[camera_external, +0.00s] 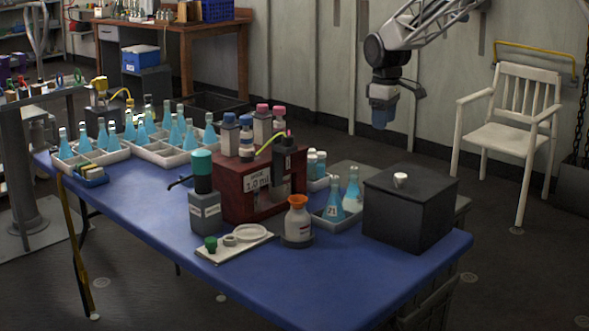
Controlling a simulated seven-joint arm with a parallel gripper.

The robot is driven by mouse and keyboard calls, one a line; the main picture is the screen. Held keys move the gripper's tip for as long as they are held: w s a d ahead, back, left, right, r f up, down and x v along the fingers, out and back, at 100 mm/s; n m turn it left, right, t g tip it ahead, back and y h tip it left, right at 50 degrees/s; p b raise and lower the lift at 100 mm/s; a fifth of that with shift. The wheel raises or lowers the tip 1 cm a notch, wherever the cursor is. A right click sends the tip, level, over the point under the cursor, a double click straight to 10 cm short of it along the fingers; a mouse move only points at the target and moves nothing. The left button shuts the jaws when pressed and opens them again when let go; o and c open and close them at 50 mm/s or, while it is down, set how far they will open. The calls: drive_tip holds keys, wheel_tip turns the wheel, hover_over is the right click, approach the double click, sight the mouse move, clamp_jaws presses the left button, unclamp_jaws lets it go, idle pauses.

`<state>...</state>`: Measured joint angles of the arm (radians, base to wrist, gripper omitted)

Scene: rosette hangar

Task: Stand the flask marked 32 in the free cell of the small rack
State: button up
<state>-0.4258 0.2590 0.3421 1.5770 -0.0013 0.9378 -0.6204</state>
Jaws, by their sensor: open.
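Several flasks of blue liquid (182,130) stand in white divided racks (97,158) at the far left of the table. Their labels are too small to read, so I cannot tell which is marked 32. A small grey rack (342,223) sits between an orange-capped bottle and a dark box. It holds two blue flasks, the front one marked 21 (333,207) and one behind it (353,191). Its free cell cannot be made out from here. My gripper (382,120) is open and points down, high above the right part of the table, apart from everything.
A dark lidded box (408,210) stands right of the small rack. The orange-capped bottle (297,222), a grey bottle with a teal cap (204,200) and a flat tray (233,244) are in front. The table's front right is clear.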

drive_tip(key=s+d+r+m+t, duration=0.1)
drive_tip(key=s+d+r+m, duration=0.2)
drive_tip(key=s+d+r, duration=0.7)
drive_tip(key=s+d+r+m, duration=0.3)
drive_tip(key=s+d+r, duration=0.3)
drive_tip(key=s+d, duration=0.65)
drive_tip(key=s+d+f+m, duration=0.1)
drive_tip(key=s+d, duration=0.3)
drive_tip(key=s, duration=0.5)
drive_tip(key=s+d+f+m+t, duration=0.1)
drive_tip(key=s+d+m, duration=0.2)
drive_tip(key=s+d, duration=0.2)
drive_tip(key=s+d+f+m, duration=0.1)
drive_tip(key=s+d, duration=0.3)
drive_tip(key=s, duration=0.8)
drive_tip(key=shift+s+d+m, duration=0.25)
drive_tip(key=shift+s+m, duration=0.05)
drive_tip(key=shift+m, duration=0.3)
